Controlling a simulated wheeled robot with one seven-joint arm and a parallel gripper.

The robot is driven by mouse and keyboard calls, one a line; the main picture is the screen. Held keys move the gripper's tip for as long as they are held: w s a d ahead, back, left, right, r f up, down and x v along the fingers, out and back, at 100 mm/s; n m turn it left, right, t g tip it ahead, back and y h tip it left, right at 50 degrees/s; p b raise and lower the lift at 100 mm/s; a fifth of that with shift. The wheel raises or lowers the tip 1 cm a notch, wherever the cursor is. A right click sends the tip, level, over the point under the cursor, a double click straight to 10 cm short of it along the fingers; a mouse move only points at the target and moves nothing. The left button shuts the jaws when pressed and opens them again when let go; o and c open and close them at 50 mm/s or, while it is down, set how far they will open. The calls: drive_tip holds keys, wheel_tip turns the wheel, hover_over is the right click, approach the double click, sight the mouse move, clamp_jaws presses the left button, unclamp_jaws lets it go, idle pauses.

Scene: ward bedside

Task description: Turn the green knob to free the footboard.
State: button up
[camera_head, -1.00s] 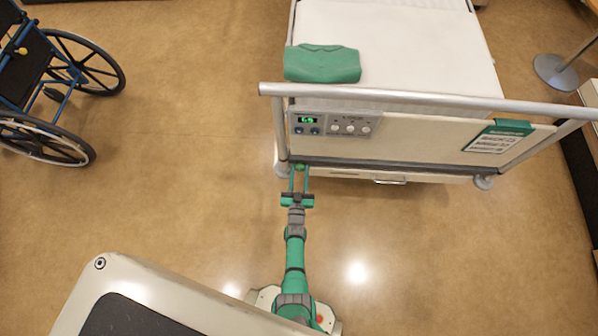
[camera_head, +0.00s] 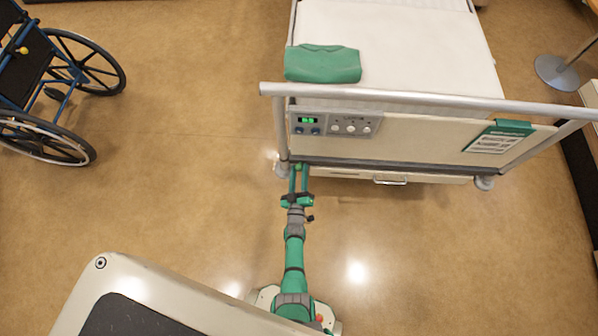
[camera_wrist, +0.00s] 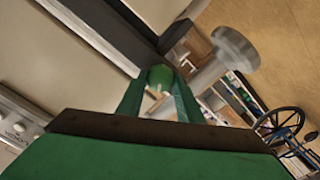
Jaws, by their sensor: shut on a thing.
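The green knob (camera_wrist: 160,77) sits low at the left corner of the footboard (camera_head: 420,132), by the bed's left post. In the wrist view it shows between the tips of my gripper (camera_wrist: 160,92). My gripper also shows in the head view (camera_head: 299,170), reaching up to the bed's lower left corner, its two green fingers shut on the knob. The wrist view is rolled, with the bed parts slanting across it. The footboard stands upright in place at the bed's end. The knob is largely hidden by the fingers in the head view.
A control panel (camera_head: 335,124) with a green display is on the footboard's left, a green-topped card (camera_head: 497,137) on its right. A grey rail (camera_head: 430,102) runs above. A wheelchair (camera_head: 60,85) stands far left. The floor (camera_head: 190,170) between is clear.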

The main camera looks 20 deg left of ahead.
drive_tip(key=n, duration=0.5)
drive_tip(key=shift+f+n, duration=0.1)
drive_tip(key=shift+n, duration=0.2)
drive_tip(key=n, duration=0.5)
drive_tip(key=shift+s+a+f, duration=0.1)
drive_tip(key=shift+n, duration=0.4)
drive_tip(key=o, duration=1)
drive_tip(key=v, duration=1)
drive_tip(key=shift+s, duration=0.4)
drive_tip(key=shift+w, duration=0.15)
